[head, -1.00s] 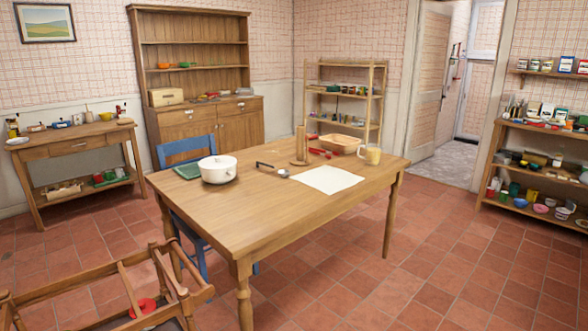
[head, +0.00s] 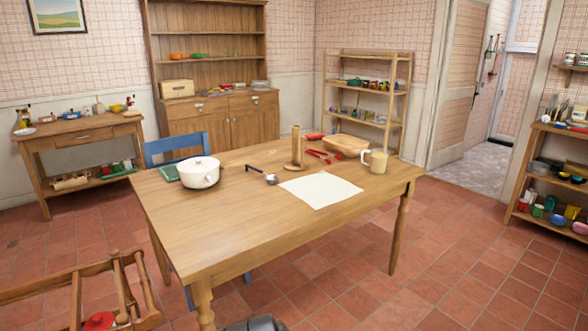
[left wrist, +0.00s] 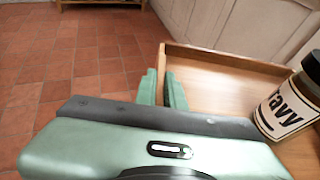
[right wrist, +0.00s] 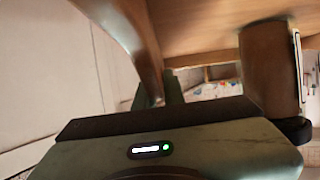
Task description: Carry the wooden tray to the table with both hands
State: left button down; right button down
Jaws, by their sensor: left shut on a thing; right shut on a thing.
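The wooden tray (left wrist: 225,75) shows in the left wrist view, with a low raised rim. A jar with a dark lid and a label reading "ravy" (left wrist: 288,108) stands on the tray. In the right wrist view my right gripper (right wrist: 172,88) is shut at the curved wooden rim of the tray (right wrist: 135,40); its fingertips are partly hidden. A brown jar (right wrist: 268,65) stands close beside it. The wooden table (head: 235,235) is ahead in the head view, where the tray is not visible.
A blue chair (head: 177,146) stands behind; a wooden rack (head: 75,290) is at lower left.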

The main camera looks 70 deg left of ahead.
aim_at(234, 216)
jog(key=i+j, duration=0.15)
jog(key=i, duration=0.45)
jog(key=i+j, duration=0.2)
jog(key=i, duration=0.45)
jog(key=i+u, duration=0.2)
jog(key=u, duration=0.25)
jog(key=i+l+u, duration=0.15)
jog(key=u, duration=0.3)
jog(key=i+u, duration=0.1)
jog(key=u, duration=2.6)
